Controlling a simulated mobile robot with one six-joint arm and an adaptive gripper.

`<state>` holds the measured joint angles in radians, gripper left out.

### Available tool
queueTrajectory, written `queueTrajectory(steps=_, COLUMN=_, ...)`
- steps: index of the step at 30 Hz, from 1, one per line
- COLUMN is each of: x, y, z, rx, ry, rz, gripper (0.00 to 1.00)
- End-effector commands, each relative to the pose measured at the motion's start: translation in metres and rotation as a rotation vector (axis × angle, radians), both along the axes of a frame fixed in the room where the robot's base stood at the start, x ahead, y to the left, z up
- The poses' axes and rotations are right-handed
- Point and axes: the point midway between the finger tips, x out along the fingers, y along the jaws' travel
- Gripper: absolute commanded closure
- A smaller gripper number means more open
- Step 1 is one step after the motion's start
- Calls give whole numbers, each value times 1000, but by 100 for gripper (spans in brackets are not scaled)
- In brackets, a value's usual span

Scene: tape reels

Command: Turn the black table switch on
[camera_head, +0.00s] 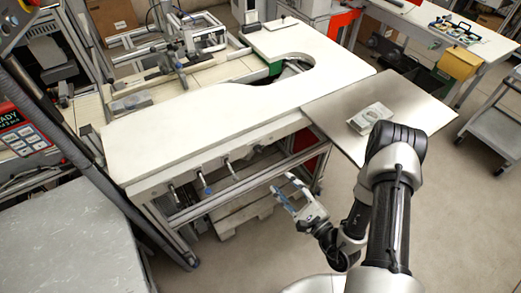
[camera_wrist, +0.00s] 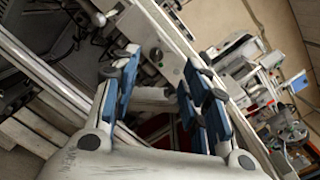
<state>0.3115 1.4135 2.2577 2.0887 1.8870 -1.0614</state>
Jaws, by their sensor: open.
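A small round black knob, which looks like the black table switch (camera_wrist: 156,54), sits on the pale front panel of the table in the wrist view. I cannot tell its on or off position. In that view it lies beyond and between the blue-padded fingers of my gripper (camera_wrist: 160,75). The fingers are spread apart with nothing between them. In the head view my gripper (camera_head: 285,186) is below and in front of the white table (camera_head: 215,118), apart from its front edge. The switch is too small to make out clearly there.
Several handles, one of them blue-tipped (camera_head: 206,188), stick out under the table's front edge. A metal side shelf (camera_head: 395,105) holds a pale box-like item (camera_head: 369,117) at the right. A grey table (camera_head: 65,245) stands at the left. Floor beside my arm is clear.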

Motion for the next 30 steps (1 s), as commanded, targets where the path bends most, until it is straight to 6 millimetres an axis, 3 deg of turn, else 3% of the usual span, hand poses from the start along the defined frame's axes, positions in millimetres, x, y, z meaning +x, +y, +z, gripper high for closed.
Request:
queueTrajectory(steps=3, x=-3, y=-8, z=-16, rx=-18, ry=19, rz=-56, gripper=58)
queueTrajectory(steps=8, x=6, y=-4, z=-20, rx=-26, ry=20, rz=-66, gripper=58)
queueTrajectory(steps=30, x=126, y=78, z=-19, rx=-22, ry=18, rz=-64, gripper=58)
